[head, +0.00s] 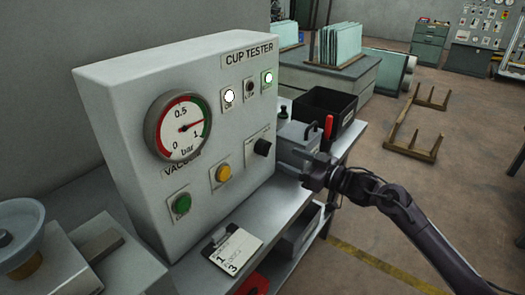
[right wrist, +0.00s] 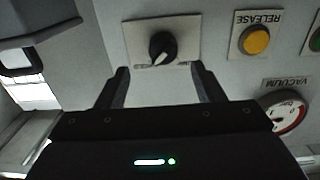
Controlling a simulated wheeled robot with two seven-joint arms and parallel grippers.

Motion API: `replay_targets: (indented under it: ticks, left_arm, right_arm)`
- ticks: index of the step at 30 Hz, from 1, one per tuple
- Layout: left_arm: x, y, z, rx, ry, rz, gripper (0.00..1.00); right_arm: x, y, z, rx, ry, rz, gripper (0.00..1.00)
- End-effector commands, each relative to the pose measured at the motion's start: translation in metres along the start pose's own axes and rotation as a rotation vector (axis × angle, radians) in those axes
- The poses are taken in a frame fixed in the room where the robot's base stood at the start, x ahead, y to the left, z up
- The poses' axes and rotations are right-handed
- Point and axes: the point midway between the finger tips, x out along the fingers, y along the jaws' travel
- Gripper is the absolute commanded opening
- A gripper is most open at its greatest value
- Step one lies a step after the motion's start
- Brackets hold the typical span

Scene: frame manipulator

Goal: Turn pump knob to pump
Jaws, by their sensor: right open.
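The pump knob (head: 262,147) is a small black rotary knob on the front of the grey CUP TESTER box (head: 150,90), right of the yellow button. The knob also shows in the right wrist view (right wrist: 163,46), on a pale plate whose lettering is too small to read. A white mark on it points down and slightly left there. My right gripper (head: 310,175) is to the right of the knob in the head view. In the right wrist view its fingers (right wrist: 161,76) are spread, empty, and apart from the knob, which lies between and beyond their tips. My left gripper is not seen.
The panel carries a vacuum gauge (head: 180,125), a yellow RELEASE button (head: 223,173) and a green button (head: 181,204). A grey case (head: 297,147) and a black bin (head: 325,108) stand close behind my gripper. A tag card (head: 237,246) lies on the bench before the box.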

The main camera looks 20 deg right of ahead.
Motion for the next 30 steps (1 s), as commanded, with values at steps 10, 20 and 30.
replay_targets:
  ticks: [10, 20, 30]
  left_arm:
    - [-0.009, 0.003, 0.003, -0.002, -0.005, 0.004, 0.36]
    - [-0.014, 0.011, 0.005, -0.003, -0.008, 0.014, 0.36]
    - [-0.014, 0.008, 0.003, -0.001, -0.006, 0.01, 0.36]
  right_arm:
    - [0.042, -0.004, -0.011, -0.003, 0.011, -0.015, 0.62]
    - [0.077, -0.004, -0.009, -0.006, 0.008, -0.013, 0.62]
    - [0.078, -0.004, -0.007, -0.006, 0.007, -0.014, 0.54]
